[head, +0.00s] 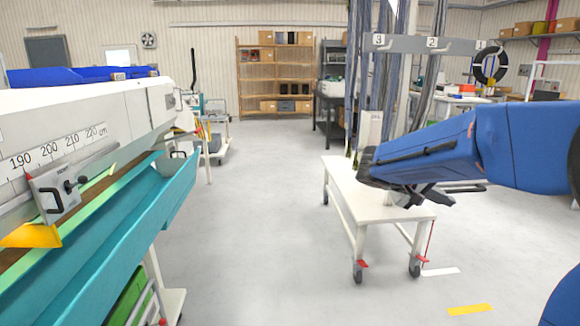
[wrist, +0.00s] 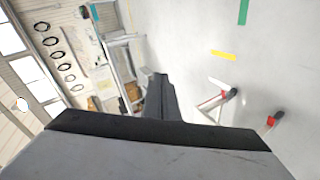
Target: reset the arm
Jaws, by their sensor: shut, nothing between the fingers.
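My blue arm reaches in from the right edge of the head view. My gripper (head: 425,195) is at its end, dark and shut with nothing held. In the head view it appears in front of the far part of a white wheeled cart (head: 345,178); I cannot tell the exact gap between them. In the wrist view the dark fingers of my gripper (wrist: 160,95) are together, pointing away over the grey floor.
A numbered hook rail (head: 425,44) with hanging cables stands above the cart. A long measuring bench (head: 85,120) with a teal trough (head: 130,220) fills the left. Wooden shelves (head: 275,75) stand at the back. The floor between bench and cart is clear.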

